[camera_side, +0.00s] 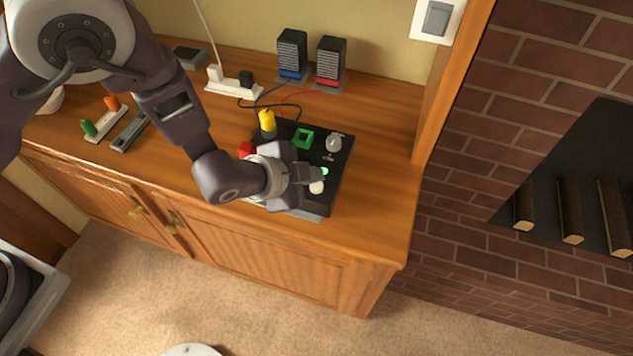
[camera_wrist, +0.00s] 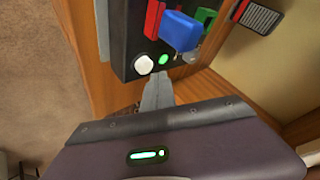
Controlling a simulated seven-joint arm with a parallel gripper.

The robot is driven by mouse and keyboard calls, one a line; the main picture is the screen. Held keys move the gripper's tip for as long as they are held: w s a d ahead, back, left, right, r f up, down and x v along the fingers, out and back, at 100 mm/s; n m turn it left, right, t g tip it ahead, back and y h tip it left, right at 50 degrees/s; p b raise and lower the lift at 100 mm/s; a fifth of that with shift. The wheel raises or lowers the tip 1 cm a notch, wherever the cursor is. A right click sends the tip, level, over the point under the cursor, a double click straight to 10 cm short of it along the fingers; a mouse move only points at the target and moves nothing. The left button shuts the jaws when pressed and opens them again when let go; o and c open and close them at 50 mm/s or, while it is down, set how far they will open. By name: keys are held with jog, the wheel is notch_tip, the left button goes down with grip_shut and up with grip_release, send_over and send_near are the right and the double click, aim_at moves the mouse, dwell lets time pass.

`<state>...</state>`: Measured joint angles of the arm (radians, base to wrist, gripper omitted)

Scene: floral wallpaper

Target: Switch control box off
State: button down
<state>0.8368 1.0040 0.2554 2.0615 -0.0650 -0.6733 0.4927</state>
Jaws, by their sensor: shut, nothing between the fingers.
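The black control box (camera_side: 339,160) lies on the wooden cabinet top. A round white button (camera_side: 317,187) and a lit green light (camera_side: 324,171) sit side by side near its front edge. In the wrist view, the white button (camera_wrist: 144,64) is at the left and the green light (camera_wrist: 163,60) just right of it. My gripper (camera_side: 314,176) is shut and empty, its tips close to the button and light; I cannot tell whether they touch the box. The shut fingers (camera_wrist: 158,82) also show in the wrist view. My arm hides part of the box in the side view.
The box also carries a grey knob (camera_side: 334,142), a green square frame (camera_side: 303,138), a yellow part (camera_side: 267,121) and a red part (camera_side: 246,149). A blue part (camera_wrist: 181,32) shows in the wrist view. A power strip (camera_side: 233,87) and two dark units stand behind.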

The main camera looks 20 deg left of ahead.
aim_at(313, 188)
jog(key=shift+f, duration=0.1)
jog(key=shift+f, duration=0.3)
jog(key=shift+f, duration=0.45)
dwell(0.8)
jog(key=shift+r, duration=0.85)
jog(key=shift+r, duration=2.45)
